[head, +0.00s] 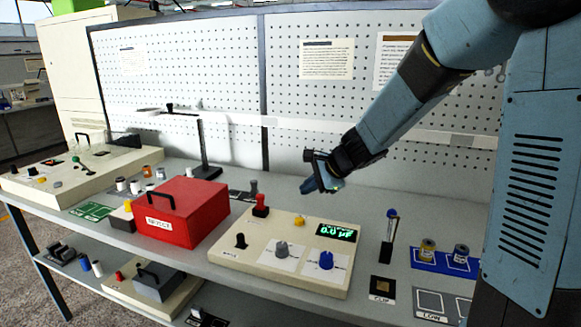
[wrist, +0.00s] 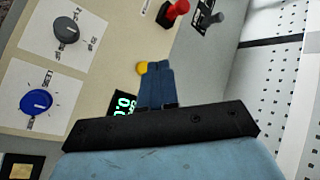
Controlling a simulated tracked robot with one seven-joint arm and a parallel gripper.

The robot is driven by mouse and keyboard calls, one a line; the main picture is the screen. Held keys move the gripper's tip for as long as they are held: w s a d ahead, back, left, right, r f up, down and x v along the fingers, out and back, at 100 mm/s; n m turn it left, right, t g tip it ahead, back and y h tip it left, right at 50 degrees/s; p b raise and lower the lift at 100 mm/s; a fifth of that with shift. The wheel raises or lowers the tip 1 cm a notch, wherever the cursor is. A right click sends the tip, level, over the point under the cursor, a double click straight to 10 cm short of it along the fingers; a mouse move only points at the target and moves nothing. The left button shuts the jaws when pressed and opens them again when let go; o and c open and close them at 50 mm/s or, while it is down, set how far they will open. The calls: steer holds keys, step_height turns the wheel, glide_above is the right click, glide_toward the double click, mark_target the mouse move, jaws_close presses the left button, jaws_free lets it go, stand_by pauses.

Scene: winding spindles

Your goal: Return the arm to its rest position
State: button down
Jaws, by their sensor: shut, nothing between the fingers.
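My arm (head: 408,92) reaches in from the upper right in the head view. My gripper (head: 311,186) hangs in the air above the back part of a cream control panel and touches nothing that I can see. In the wrist view its blue fingers (wrist: 157,84) are together with nothing between them. They overlap the panel's back edge in that view, close to a yellow knob (wrist: 142,68). The panel (head: 232,262) has a grey knob (head: 282,249), a blue knob (head: 326,260), a red-handled lever (head: 261,206), a black lever (head: 240,241) and a green display (head: 337,232).
A red box (head: 183,214) stands left of the panel. Right of it are a small upright tool on a stand (head: 390,240) and a blue tray (head: 421,262) with two spools. A pegboard (head: 345,112) rises behind the bench. The air around my gripper looks free.

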steer(key=s+d+r+n+h, duration=0.2)
steer(key=s+d, duration=0.4)
steer(key=s, duration=0.3)
steer(key=s+d+r+n+h, duration=0.2)
steer(key=s+d+r+n, duration=0.2)
steer(key=s, duration=0.6)
steer(key=s+d+r+n+h, duration=0.3)
steer(key=s+d+r+n, duration=0.1)
steer(key=s+d+n, duration=0.3)
steer(key=s+d, duration=0.1)
steer(key=s, duration=0.1)
steer(key=shift+s, duration=0.4)
